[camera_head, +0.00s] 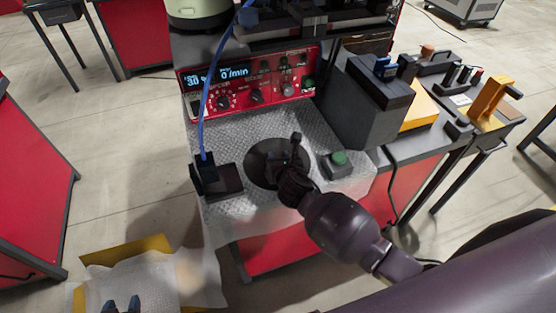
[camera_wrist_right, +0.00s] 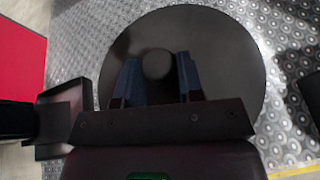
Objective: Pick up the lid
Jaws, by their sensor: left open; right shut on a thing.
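The lid (camera_head: 262,174) is a dark round disc on the patterned metal top, and I cannot tell whether it is touching or slightly raised. In the right wrist view the lid (camera_wrist_right: 225,45) fills the middle, with a round knob (camera_wrist_right: 157,64) at its centre. My right gripper (camera_wrist_right: 158,78) is over the lid with one blue finger on each side of the knob, shut on it. In the head view my right gripper (camera_head: 295,155) is partly hidden by its own wrist. My left gripper (camera_head: 122,305) is open at the bottom left, far from the lid; only its fingertips show.
A red control box (camera_head: 250,83) with a display stands behind the lid. A black block (camera_head: 217,182) with a blue cable is left of it, a green button box (camera_head: 338,163) right. A grey housing (camera_head: 365,105) stands further right. A yellow-edged tray (camera_head: 125,250) lies lower left.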

